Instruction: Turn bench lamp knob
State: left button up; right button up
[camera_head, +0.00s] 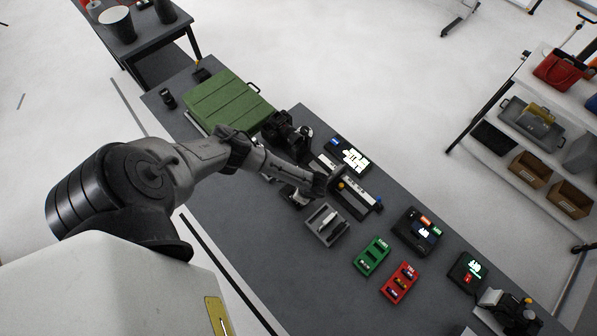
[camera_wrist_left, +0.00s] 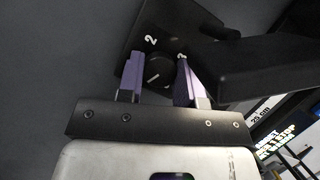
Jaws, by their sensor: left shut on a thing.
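In the left wrist view a black round knob (camera_wrist_left: 158,75) with a white pointer line sits on a dark plate (camera_wrist_left: 178,22) marked with white digits, one a "2". My left gripper (camera_wrist_left: 159,62) is shut on the knob, its two purple-padded fingers on either side. The pointer line slants up to the right. In the head view my left arm reaches over the bench from the left, and its hand hides the knob. My right gripper is not in view.
A dark arm-like part (camera_wrist_left: 270,62) lies close to the right finger. On the bench (camera_head: 290,270) are a green case (camera_head: 228,100), a grey tray (camera_head: 326,224), a green tray (camera_head: 372,256), a red tray (camera_head: 399,283) and lit devices. The front left bench surface is clear.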

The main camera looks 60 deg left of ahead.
pick_arm(q)
jog(key=shift+d+m+t+y+p, duration=0.1)
jog(key=shift+m+t+y+p, duration=0.4)
jog(key=shift+m, duration=1.2)
jog(key=o, duration=0.9)
jog(key=shift+s+a+v, duration=0.1)
jog(key=shift+s+v, duration=0.05)
jog(key=shift+v, duration=3.3)
jog(key=shift+s+a+v, duration=0.15)
jog(key=shift+v, duration=3.3)
jog(key=shift+r, duration=0.1)
